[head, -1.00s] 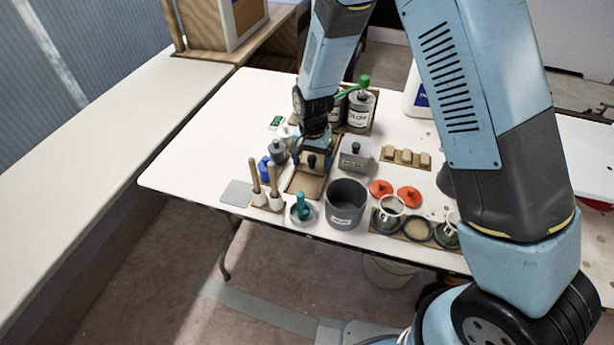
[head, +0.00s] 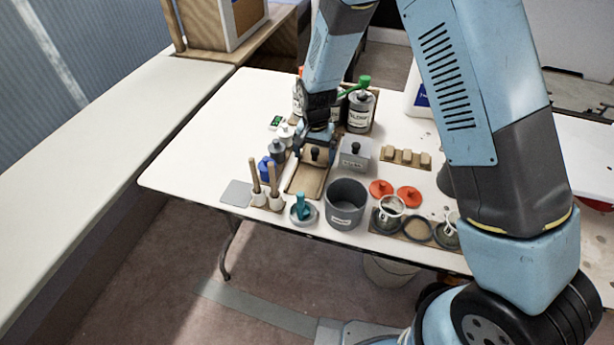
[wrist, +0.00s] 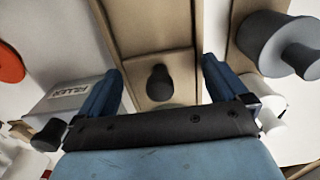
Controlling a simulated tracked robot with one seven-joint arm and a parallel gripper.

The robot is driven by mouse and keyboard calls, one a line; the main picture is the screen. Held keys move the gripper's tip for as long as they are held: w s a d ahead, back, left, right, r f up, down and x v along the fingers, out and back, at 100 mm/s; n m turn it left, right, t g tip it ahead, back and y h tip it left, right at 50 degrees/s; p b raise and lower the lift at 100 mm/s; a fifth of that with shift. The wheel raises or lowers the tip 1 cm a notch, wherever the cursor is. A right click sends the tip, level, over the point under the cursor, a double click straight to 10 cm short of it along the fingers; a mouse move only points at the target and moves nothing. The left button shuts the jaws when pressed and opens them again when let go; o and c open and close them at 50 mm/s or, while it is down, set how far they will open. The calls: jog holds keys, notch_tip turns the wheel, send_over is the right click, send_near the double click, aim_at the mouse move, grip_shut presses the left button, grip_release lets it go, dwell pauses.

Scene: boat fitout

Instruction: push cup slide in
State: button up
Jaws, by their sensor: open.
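A long wooden tray with raised edges (head: 306,181) lies on the white table. A slide with a black knob sits in its far part, and the knob (head: 316,153) stands up from it. In the wrist view the knob (wrist: 160,83) shows between the two blue fingers. My gripper (head: 317,143) is open at the far end of the tray, low over the slide. In the wrist view my gripper (wrist: 161,68) has one finger on each side of the knob, with gaps on both sides. Contact with the slide is hidden. I cannot make out which thing is the cup.
A grey box labelled filler (head: 354,156) stands close right of the tray. A grey bucket (head: 346,204) stands in front at right. Labelled cans (head: 361,112) stand behind. The table's left part is clear.

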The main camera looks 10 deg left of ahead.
jog(key=shift+r, duration=3.45)
jog(key=shift+d+r, duration=0.2)
jog(key=shift+r, duration=0.05)
jog(key=s+d+r+t+y, duration=0.1)
jog(key=s+d+r+t, duration=0.15)
jog(key=d+r, duration=1.85)
jog(key=s+d+r+t, duration=0.1)
jog(key=s+d+r, duration=0.4)
jog(key=s+d, duration=0.2)
jog(key=s+d+r+n+t+h, duration=0.1)
jog(key=s+d+r, duration=0.4)
jog(key=s, duration=0.6)
jog(key=d+t, duration=0.1)
jog(key=d, duration=0.1)
jog(key=shift+s+d+r, duration=0.25)
jog(key=shift+s+d, duration=0.1)
jog(key=shift+d, duration=0.05)
